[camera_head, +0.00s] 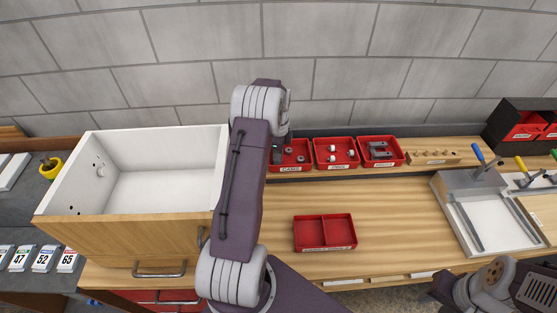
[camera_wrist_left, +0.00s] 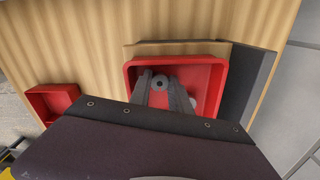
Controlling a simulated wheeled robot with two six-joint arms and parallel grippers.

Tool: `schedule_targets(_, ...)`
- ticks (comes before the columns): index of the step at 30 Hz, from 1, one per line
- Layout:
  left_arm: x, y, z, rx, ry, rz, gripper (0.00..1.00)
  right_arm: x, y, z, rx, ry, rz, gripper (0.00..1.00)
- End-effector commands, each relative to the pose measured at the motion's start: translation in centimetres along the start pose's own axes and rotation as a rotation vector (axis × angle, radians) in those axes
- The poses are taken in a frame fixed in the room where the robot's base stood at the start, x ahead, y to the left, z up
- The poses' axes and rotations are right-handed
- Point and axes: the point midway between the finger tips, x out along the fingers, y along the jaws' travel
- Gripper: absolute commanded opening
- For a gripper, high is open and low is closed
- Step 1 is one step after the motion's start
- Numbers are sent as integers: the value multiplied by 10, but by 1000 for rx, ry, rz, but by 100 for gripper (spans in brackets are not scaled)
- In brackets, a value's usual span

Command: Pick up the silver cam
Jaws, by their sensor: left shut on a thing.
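The red bin labelled CAMS (camera_head: 291,167) stands on the back ledge, and its rim shows in the left wrist view (camera_wrist_left: 222,68). My left gripper (camera_head: 277,156) reaches down into the left side of this bin. In the left wrist view its fingers (camera_wrist_left: 162,90) are shut on a grey, silver-looking cam (camera_wrist_left: 160,81) with a dark hole in it. Other grey round cams (camera_head: 289,154) lie in the bin. A paler round piece (camera_wrist_left: 193,102) shows partly behind a finger. My left arm hides part of the bin's left side. My right gripper is out of view; only arm parts show at lower right.
Two more red bins of parts (camera_head: 336,164) (camera_head: 383,161) stand to the right. A two-compartment red tray (camera_head: 325,247) lies empty on the wooden bench. An open white drawer box (camera_head: 160,188) is at left. A metal fixture (camera_head: 487,222) is at right.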

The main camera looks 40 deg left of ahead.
Motion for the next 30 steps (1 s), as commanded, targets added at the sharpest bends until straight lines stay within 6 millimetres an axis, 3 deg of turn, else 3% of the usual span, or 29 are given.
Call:
schedule_targets(5, -7, -1, 0, 0, 0, -2, 0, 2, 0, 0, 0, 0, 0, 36)
schedule_targets(11, -43, -2, 0, 0, 0, -7, 0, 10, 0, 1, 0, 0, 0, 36)
schedule_targets(21, -85, 19, -74, 5, 0, -3, 0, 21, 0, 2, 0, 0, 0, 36)
schedule_targets(30, -107, 29, -108, 1, 0, 0, 0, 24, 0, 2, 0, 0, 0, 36)
